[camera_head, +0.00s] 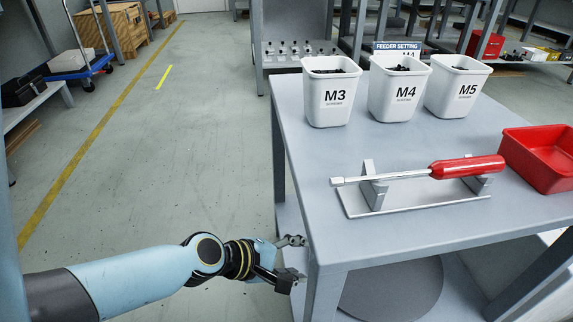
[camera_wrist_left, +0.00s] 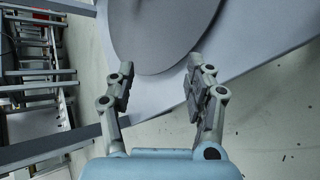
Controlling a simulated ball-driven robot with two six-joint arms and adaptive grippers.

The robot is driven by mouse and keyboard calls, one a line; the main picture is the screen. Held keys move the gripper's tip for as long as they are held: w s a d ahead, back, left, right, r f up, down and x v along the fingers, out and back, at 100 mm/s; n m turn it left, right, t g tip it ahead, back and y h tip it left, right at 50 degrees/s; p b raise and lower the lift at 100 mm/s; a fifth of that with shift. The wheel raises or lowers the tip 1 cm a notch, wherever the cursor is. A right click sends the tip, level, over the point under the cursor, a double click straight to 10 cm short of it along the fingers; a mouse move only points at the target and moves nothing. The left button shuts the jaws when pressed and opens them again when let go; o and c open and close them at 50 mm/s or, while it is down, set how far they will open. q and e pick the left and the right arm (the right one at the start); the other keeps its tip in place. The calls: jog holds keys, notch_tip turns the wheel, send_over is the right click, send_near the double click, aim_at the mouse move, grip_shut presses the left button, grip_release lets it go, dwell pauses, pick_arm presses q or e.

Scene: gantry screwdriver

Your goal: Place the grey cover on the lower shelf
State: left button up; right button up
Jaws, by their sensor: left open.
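The grey cover, a large round grey disc (camera_head: 405,290), lies on the lower shelf (camera_head: 465,272) under the table top, partly hidden by the table top and front leg. In the left wrist view the disc (camera_wrist_left: 165,35) rests on the lighter shelf surface, ahead of the fingers. My left gripper (camera_head: 290,262) is at the table's left side, low by the front leg. Its two fingers (camera_wrist_left: 160,78) are spread with nothing between them, and they look apart from the disc. My right gripper is not in view.
The table top (camera_head: 400,237) holds white bins M3 (camera_head: 331,97), M4 (camera_head: 398,95) and M5 (camera_head: 457,92), a red-handled screwdriver (camera_head: 468,167) on a stand (camera_head: 410,200), and a red tray (camera_head: 540,160). The front table leg (camera_head: 325,290) stands beside my gripper.

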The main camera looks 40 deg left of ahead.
pick_arm(q)
jog(key=s+r+m+t+y, duration=0.1)
jog(key=s+r+m+t, duration=0.2)
jog(key=r+m, duration=0.7)
jog(key=s+d+r+m+t+y, duration=0.1)
jog(key=s+r+m+t, duration=0.2)
jog(key=r+m, duration=0.8)
notch_tip(320, 180, up, 2)
jog(key=shift+s+d+r+t, duration=0.3)
jog(key=shift+s+t, duration=0.1)
jog(key=shift+t, duration=0.2)
jog(key=shift+f, duration=0.1)
